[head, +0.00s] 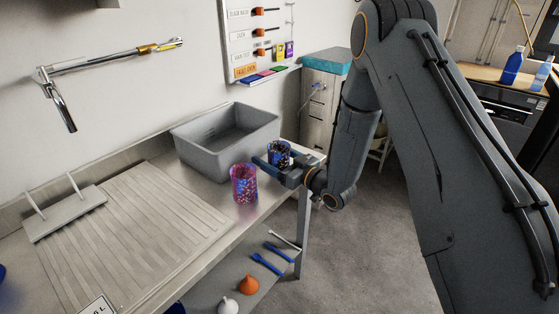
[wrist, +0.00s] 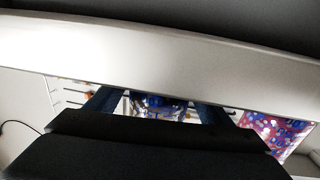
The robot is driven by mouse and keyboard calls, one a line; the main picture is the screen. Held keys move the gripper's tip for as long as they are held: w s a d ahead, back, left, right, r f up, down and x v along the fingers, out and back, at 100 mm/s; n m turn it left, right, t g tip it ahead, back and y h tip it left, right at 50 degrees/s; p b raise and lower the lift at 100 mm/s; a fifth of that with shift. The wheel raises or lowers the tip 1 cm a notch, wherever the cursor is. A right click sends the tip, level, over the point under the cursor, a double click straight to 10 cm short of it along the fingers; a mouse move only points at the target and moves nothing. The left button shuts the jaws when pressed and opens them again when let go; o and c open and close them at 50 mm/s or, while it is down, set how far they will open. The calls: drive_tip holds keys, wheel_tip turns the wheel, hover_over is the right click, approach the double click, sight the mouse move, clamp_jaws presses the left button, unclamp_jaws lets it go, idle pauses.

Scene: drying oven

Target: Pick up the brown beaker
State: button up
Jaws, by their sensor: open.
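Two speckled beakers stand on the metal counter. The farther beaker (head: 279,147) is dark with blue, white and orange-brown specks, and I take it as the brown one, though its brown is faint. My gripper (head: 277,165) is open at this beaker, with its fingers level around its lower part. In the wrist view the beaker (wrist: 158,104) shows between the two fingers, its lower part hidden by the gripper body. Whether the fingers touch it I cannot tell. The nearer beaker (head: 243,184) is pink-purple with blue specks; it also shows at the right of the wrist view (wrist: 278,132).
A grey basin (head: 205,158) stands just behind and left of the beakers. A ribbed drainboard (head: 130,235) fills the counter's left. The counter's front edge is close to the beakers. Blue tools (head: 267,263) and an orange funnel (head: 249,284) lie on the lower shelf.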

drive_tip(key=c, duration=1.2)
drive_tip(key=shift+c, duration=0.2)
drive_tip(key=shift+r, duration=0.1)
